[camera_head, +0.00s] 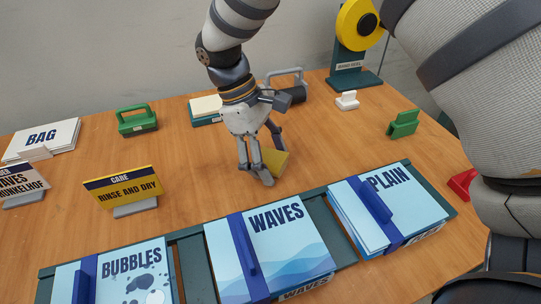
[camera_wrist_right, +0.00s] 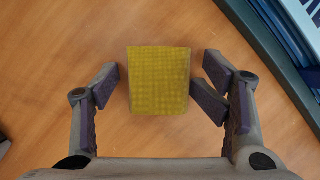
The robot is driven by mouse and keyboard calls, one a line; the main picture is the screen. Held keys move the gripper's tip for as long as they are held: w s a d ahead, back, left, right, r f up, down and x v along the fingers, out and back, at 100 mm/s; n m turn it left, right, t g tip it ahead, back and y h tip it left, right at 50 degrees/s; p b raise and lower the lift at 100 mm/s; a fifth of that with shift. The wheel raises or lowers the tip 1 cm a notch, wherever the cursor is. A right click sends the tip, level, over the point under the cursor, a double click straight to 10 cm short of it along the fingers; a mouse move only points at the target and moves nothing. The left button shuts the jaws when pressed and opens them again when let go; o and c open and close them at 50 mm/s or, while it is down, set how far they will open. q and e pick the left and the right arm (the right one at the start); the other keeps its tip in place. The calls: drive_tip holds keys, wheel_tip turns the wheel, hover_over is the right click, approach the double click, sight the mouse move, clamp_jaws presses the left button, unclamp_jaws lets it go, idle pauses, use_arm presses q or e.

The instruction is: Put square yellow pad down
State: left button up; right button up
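The square yellow pad (camera_head: 277,161) is at the middle of the wooden table, behind the WAVES stack. My right gripper (camera_head: 262,169) points down at it, low over the table. In the right wrist view the pad (camera_wrist_right: 159,80) lies between the two fingers of the right gripper (camera_wrist_right: 157,88). The fingers are apart; a small gap shows on the left side, and the right finger is at or very near the pad's edge. The pad looks to be at table level, but I cannot tell its exact contact. My left gripper is not in view.
A dark green rack (camera_head: 191,262) holds the BUBBLES (camera_head: 130,258), WAVES (camera_head: 277,225) and PLAIN (camera_head: 398,183) packs in front. A yellow RINSE AND DRY sign (camera_head: 126,188) stands left. A green-handled block (camera_head: 137,121) and a yellow roll dispenser (camera_head: 350,28) stand behind.

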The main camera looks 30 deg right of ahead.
drive_tip(key=v, duration=1.3)
drive_tip(key=shift+s+r+b, duration=0.15)
drive_tip(key=shift+r+b, duration=0.05)
drive_tip(key=shift+b, duration=0.1)
drive_tip(key=shift+d, duration=0.1)
